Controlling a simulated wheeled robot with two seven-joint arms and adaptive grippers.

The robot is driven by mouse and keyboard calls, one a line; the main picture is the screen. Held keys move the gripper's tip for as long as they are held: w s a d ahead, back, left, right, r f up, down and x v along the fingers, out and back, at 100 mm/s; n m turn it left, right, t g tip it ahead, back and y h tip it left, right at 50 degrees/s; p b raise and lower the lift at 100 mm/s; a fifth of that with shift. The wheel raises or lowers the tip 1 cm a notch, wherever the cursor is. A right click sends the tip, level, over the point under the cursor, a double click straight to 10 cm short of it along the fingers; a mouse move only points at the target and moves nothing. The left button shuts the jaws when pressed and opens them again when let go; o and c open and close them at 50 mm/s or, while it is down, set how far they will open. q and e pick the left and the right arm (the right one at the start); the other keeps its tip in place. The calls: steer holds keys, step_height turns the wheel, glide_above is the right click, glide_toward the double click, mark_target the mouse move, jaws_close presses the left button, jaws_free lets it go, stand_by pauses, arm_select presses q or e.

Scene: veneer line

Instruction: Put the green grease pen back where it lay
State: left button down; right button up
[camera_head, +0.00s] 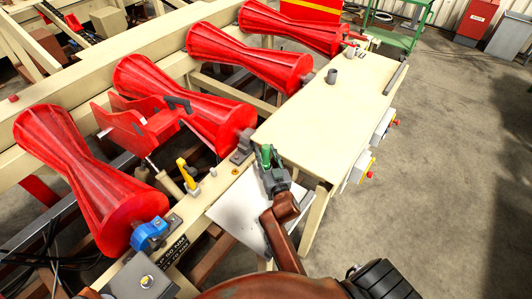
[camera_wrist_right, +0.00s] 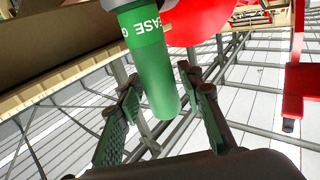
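The green grease pen (camera_head: 266,154) is at my right gripper (camera_head: 270,170), close to the near left corner of the cream bench top. In the right wrist view the pen (camera_wrist_right: 160,80) is a thick green cylinder with white lettering, its rounded end toward the camera. The pen's other end runs out of the top of that view. My left gripper is not in view.
The cream bench top (camera_head: 315,120) is mostly clear, with a grey cup (camera_head: 332,76) toward the back. A pale sheet (camera_head: 240,212) lies below the gripper. Several red rollers (camera_head: 85,175) line the left. A yellow tool (camera_head: 186,172) and blue clamp (camera_head: 149,236) stand on the rail.

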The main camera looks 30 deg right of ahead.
steer(key=shift+o, duration=1)
steer(key=shift+f, duration=0.1)
step_height(320, 180, up, 10)
steer(key=shift+r, duration=0.1)
